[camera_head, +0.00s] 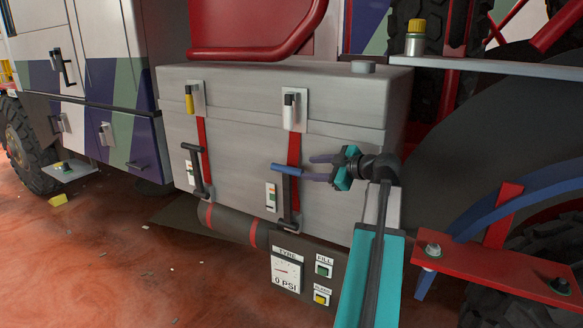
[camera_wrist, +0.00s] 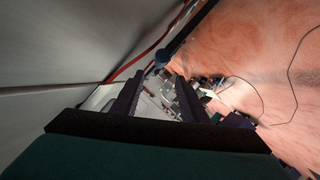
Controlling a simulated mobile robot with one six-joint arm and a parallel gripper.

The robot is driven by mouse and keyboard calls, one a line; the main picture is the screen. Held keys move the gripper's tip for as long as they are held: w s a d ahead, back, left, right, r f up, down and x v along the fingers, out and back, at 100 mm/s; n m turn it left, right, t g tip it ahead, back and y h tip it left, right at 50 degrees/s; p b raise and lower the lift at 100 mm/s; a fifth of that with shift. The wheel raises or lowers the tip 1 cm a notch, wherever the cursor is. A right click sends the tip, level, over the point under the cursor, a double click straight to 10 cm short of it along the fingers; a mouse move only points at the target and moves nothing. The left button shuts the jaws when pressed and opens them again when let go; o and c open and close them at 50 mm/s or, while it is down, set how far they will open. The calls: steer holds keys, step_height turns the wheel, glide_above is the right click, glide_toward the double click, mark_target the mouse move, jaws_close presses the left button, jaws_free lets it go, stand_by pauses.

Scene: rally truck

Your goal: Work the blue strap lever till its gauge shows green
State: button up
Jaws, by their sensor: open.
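The blue strap lever (camera_head: 287,168) is on the right red strap (camera_head: 294,148) of a grey box. Its blue bar sits crosswise atop a dark arm rising from a bracket at the box's lower edge. My gripper (camera_head: 307,168) is open, its fingers pointing left at the right end of the bar; whether they touch it is unclear. In the wrist view my gripper (camera_wrist: 158,76) has its fingers apart, with the lever's dark rounded end (camera_wrist: 161,56) just beyond the tips. The gauge (camera_head: 271,196) is a small white plate left of the lever; its reading is too small to tell.
A second strap with a black lever (camera_head: 197,166) and its own gauge (camera_head: 190,173) is to the left. Below are a dark cylinder (camera_head: 230,226) and a tyre panel (camera_head: 287,270) reading 0 PSI. A red bracket (camera_head: 500,262) juts out at right.

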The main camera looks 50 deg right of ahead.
mark_target(290, 168)
steer(key=p+x, duration=0.4)
steer(key=x, duration=0.6)
steer(key=shift+w, duration=0.3)
steer(key=shift+w+f, duration=0.3)
steer(key=shift+w, duration=0.3)
steer(key=c, duration=1)
steer(key=shift+d+r, duration=0.1)
steer(key=shift+d, duration=0.35)
jaws_close()
steer(key=shift+a, duration=0.35)
